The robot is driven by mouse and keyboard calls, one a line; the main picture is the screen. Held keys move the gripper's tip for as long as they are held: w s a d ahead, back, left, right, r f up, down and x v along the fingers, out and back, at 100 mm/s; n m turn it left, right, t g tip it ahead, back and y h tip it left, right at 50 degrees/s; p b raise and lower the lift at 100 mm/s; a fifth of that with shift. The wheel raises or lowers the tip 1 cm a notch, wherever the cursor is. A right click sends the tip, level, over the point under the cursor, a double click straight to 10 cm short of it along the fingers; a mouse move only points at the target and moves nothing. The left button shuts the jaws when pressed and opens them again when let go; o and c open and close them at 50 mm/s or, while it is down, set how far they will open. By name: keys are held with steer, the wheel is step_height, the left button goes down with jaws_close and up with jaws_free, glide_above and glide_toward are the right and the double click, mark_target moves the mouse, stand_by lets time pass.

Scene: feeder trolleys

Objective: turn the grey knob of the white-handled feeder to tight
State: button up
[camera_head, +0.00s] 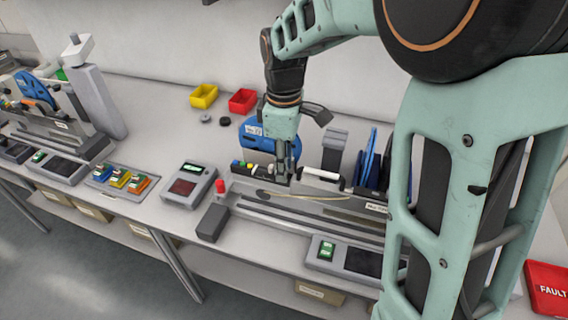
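A feeder with a white bar handle (321,174) lies on the worktop in the middle, with blue reels behind it. I cannot tell whether the fingertips touch anything. A thin pale strip lies along the feeder in front of the fingertips.
A red knob (220,187) stands at the feeder's left end, beside a dark grey block (213,222). A display box (188,186) and a coloured button panel (119,181) lie left. Yellow (204,96) and red (242,102) bins stand behind. A red FAULT tray (547,289) is at right.

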jaws_close()
steer(key=shift+m, duration=0.3)
steer(key=m, duration=0.3)
steer(key=shift+m, duration=1.9)
steer(key=shift+o, duration=1.8)
jaws_free()
